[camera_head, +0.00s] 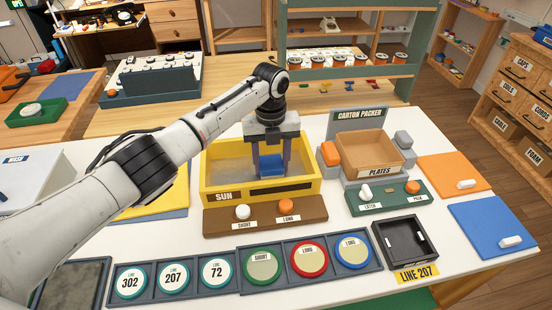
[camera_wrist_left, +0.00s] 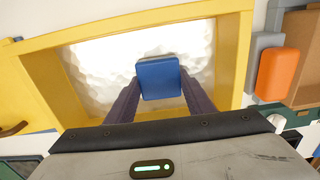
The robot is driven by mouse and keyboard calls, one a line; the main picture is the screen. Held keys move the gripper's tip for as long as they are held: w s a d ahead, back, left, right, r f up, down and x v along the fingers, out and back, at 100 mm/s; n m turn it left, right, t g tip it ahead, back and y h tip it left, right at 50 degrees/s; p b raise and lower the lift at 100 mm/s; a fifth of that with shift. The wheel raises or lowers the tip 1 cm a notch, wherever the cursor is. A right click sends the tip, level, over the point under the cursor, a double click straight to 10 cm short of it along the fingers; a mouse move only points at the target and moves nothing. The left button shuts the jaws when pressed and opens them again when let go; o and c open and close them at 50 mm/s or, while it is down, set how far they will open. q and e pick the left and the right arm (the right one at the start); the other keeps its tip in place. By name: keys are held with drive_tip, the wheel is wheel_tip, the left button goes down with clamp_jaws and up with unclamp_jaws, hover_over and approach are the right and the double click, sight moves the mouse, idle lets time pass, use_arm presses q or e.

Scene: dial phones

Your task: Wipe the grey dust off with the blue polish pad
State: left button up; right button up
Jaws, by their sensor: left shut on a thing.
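The blue polish pad (camera_head: 271,165) is between the fingers of my left gripper (camera_head: 271,158), which is shut on it inside the yellow bin marked SUN (camera_head: 222,190). In the left wrist view the pad (camera_wrist_left: 158,78) shows between the two fingertips, above a white, lumpy surface (camera_wrist_left: 105,62) in the bin. I cannot tell whether the pad touches that surface. A mottled grey panel (camera_head: 70,284) in a dark frame lies at the lower left and looks dusty; its lower part is cut off. My right gripper is not in view.
A brown panel with SHORT and LONG knobs (camera_head: 265,214) stands in front of the bin. Round labelled discs (camera_head: 262,266) line the front. The carton packer (camera_head: 360,150) stands close on the right, with a black tray (camera_head: 405,242) nearer the front.

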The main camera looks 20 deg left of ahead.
sight(229, 179)
use_arm(q)
drive_tip(key=shift+s+a+f, duration=0.1)
drive_tip(key=shift+s+a, duration=0.5)
drive_tip(key=shift+a, duration=0.65)
drive_tip(key=shift+s+a+f, duration=0.1)
drive_tip(key=shift+s+a, duration=0.55)
drive_tip(key=shift+a, duration=0.55)
drive_tip(key=shift+s+a+f, duration=0.1)
drive_tip(key=shift+s+a, duration=0.5)
drive_tip(key=shift+a, duration=0.65)
drive_tip(key=shift+s+a+r, duration=0.1)
drive_tip(key=shift+s+a, duration=0.25)
drive_tip(key=shift+a, duration=0.35)
drive_tip(key=shift+s+a, duration=0.3)
drive_tip(key=shift+a, duration=0.35)
drive_tip(key=shift+r, duration=0.15)
drive_tip(key=shift+r, duration=3)
drive_tip(key=shift+w, duration=0.1)
wheel_tip(229, 179, up, 3)
drive_tip(key=shift+f, duration=0.1)
